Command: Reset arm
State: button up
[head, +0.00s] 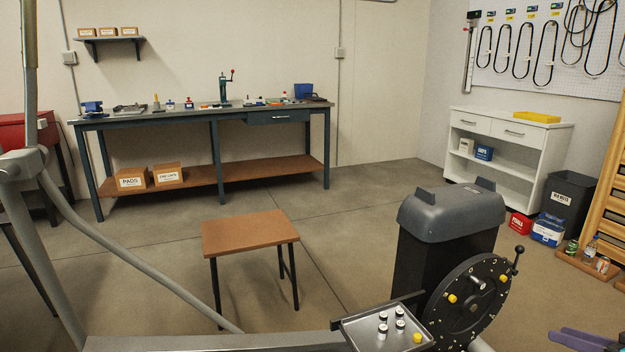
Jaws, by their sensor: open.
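A purple and dark two-pronged shape at the bottom right edge looks like my gripper (578,340). It is cut off by the frame, and its prongs stand apart with nothing visible between them. It is to the right of the elliptical machine's round crank disc (462,305), apart from it. The rest of my arm is not clearly visible.
A metal tray (350,325) with small cylinders and a yellow knob stands left of the disc. A dark machine housing (440,245) rises behind them. A brown stool (250,234) stands mid-floor. A workbench (215,112) and white cabinet (505,150) line the walls.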

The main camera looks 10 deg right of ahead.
jog(key=w+a+f+m+g+y+p, duration=0.1)
jog(key=w+a+f+g+p, duration=0.15)
jog(key=w+a+f, duration=0.35)
jog(key=w+a+f+m+g+y+p, duration=0.1)
jog(key=w+a+f+g+p, duration=0.2)
jog(key=a, duration=0.5)
jog(key=a+f+g+p, duration=0.25)
jog(key=a+f, duration=0.25)
jog(key=a, duration=0.3)
jog(key=a+f+g+p, duration=0.2)
jog(key=a+f+p, duration=0.25)
jog(key=a, duration=0.35)
jog(key=s+a+f+g+h+p, duration=0.1)
jog(key=s+a+f+g+p, duration=0.2)
jog(key=s+a, duration=0.3)
jog(key=s+a+f+g+p, duration=0.2)
jog(key=s+a+f+p, duration=0.1)
jog(key=a, duration=0.6)
jog(key=s+a+n+g+h+p, duration=0.1)
jog(key=s+a+g+h+p, duration=0.2)
jog(key=s, duration=1)
jog(key=shift+a+f+h+p, duration=0.45)
jog(key=shift+a+h+p, duration=0.8)
jog(key=shift+p, duration=0.75)
